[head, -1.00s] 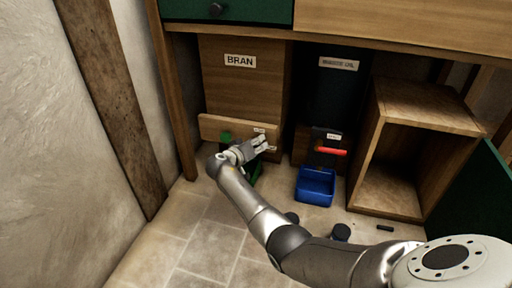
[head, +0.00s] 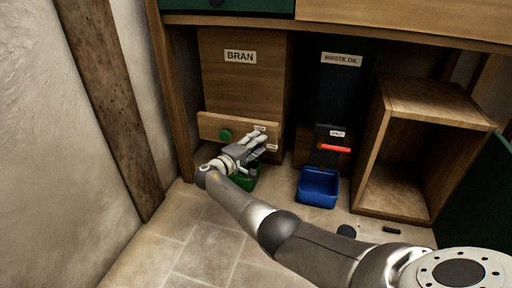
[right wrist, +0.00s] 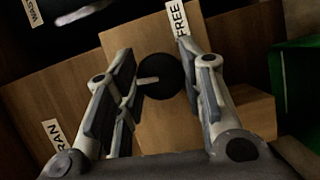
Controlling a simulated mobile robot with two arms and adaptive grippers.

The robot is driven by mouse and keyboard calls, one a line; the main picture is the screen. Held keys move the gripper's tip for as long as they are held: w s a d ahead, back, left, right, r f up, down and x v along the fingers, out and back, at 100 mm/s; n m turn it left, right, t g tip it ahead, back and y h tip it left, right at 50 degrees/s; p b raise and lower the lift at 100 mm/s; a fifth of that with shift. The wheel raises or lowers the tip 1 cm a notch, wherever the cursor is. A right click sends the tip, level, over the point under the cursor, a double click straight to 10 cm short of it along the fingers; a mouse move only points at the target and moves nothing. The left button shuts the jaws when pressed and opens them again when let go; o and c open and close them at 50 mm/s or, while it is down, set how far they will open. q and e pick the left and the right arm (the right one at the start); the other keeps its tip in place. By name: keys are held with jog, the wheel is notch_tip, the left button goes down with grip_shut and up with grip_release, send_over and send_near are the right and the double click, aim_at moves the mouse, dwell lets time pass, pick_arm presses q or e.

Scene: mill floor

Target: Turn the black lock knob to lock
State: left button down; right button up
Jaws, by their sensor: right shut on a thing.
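The black lock knob (right wrist: 160,76) shows in the right wrist view on a light wooden board, with a white pointer mark directed to the left. A "FREE" label (right wrist: 178,19) sits above it and slightly right. My right gripper (right wrist: 167,84) is shut on the knob, one finger on each side. In the head view my right gripper (head: 258,143) is at the right end of the wooden board (head: 208,124) under the BRAN bin and hides the knob. Small white labels lie beside the fingers there. My left gripper is not in view.
A green knob (head: 225,135) is on the same board, with a green tray (head: 243,182) below. To the right are a red handle (head: 335,148), a blue tray (head: 318,188) and an open wooden cabinet (head: 395,185). The tiled floor in front is mostly clear.

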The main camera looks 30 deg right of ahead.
jog(key=shift+n, duration=0.5)
jog(key=o, duration=1)
jog(key=shift+a, duration=0.15)
jog(key=v, duration=1.2)
jog(key=shift+f, duration=0.3)
